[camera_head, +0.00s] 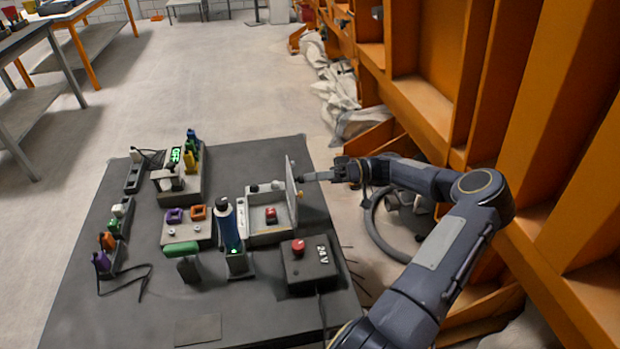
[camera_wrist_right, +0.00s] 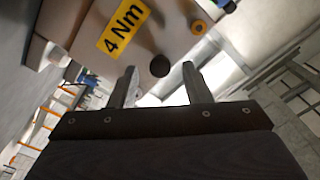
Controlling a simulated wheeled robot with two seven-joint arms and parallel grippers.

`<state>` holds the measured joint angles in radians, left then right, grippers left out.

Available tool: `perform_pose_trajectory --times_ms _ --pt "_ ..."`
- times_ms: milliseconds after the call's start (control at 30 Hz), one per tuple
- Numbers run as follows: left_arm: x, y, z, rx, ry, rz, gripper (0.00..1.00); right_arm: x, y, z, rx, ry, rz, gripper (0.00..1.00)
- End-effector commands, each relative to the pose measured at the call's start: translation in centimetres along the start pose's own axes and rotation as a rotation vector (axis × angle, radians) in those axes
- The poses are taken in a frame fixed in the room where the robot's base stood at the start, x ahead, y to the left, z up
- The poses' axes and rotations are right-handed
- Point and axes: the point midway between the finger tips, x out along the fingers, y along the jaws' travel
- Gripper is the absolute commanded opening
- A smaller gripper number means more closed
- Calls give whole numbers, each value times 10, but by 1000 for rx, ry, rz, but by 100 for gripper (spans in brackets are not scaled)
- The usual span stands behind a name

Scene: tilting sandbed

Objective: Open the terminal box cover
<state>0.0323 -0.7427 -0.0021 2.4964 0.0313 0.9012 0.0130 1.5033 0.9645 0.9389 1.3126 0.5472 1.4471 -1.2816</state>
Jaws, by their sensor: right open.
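The terminal box (camera_head: 268,232) is a light grey open-topped box on the dark board, with a small red part inside. Its cover (camera_head: 291,188) stands about upright along the box's right side, so the inside shows. My right gripper (camera_head: 304,179) is at the right face of the cover, near its upper part. In the wrist view a pale panel (camera_wrist_right: 95,60), seemingly the cover, carries a yellow "4 Nm" label and a black round knob (camera_wrist_right: 160,66). The open fingers (camera_wrist_right: 155,80) appear on either side of the knob; contact cannot be told. My left gripper is not in view.
A dark box with a red button (camera_head: 308,264) stands in front of the terminal box. A blue bottle-like tool (camera_head: 228,226) stands to its left. Several coloured parts and holders fill the board's left side. Orange steel framing (camera_head: 430,100) rises on the right.

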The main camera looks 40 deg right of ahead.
Motion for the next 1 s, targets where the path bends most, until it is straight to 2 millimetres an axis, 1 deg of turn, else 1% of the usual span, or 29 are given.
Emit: perform_pose_trajectory --times_ms 33,200,300,400,533,1000 --pt "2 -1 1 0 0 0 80 -9 2 1 0 1 4 44" --pt "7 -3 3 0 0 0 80 -40 2 2 0 1 4 44" --pt "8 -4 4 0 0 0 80 -54 2 1 0 1 3 44" --pt "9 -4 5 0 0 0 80 -63 1 1 0 0 2 44" --pt "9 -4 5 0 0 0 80 -67 0 1 1 -1 0 44" --pt "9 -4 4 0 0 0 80 -67 0 1 1 -1 0 44"
